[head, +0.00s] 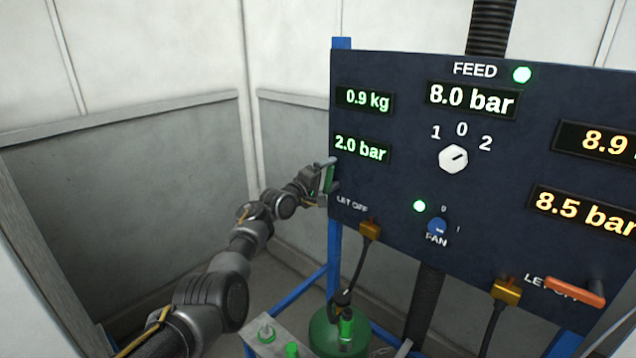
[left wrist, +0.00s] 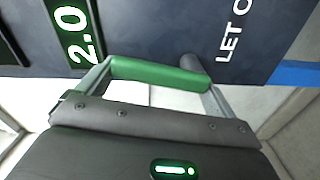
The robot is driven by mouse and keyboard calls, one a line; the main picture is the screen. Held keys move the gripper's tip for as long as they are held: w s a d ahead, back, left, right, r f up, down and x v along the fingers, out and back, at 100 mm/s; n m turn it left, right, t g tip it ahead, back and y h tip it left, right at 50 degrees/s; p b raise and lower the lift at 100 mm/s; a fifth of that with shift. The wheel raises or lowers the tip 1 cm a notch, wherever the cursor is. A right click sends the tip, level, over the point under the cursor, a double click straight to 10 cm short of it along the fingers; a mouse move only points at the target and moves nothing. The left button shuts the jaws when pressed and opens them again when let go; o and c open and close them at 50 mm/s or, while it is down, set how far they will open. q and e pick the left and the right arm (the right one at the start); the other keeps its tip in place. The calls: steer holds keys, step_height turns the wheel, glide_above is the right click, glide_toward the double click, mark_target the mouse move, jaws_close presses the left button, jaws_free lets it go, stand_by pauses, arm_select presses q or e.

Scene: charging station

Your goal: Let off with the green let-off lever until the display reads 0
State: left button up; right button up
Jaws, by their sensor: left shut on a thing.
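The green let-off lever (head: 328,178) sticks out at the left edge of the dark panel, above a "LET OFF" label. My left gripper (head: 324,180) is shut on it. In the left wrist view the green lever (left wrist: 160,74) lies across between the two fingertips of my left gripper (left wrist: 155,80). The display above the lever (head: 362,149) reads 2.0 bar in green; part of it, "2.0", also shows in the left wrist view (left wrist: 78,32). My right gripper is not in view.
The panel (head: 400,140) also bears a 0.9 kg display (head: 364,99), an 8.0 bar feed display (head: 471,99), a white knob (head: 453,159) and a blue fan knob (head: 437,227). An orange lever (head: 575,290) is at lower right. A green cylinder (head: 325,335) stands below.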

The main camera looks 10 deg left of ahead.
arm_select(q)
steer(key=shift+w+a+f+n, duration=0.15)
steer(key=shift+n, duration=0.75)
steer(key=shift+f, duration=0.15)
steer(key=o, duration=1.1)
steer(key=shift+a, duration=0.1)
steer(key=shift+c, duration=0.2)
steer(key=shift+a+r, duration=0.15)
steer(key=shift+r, duration=0.05)
steer(key=shift+s, duration=0.2)
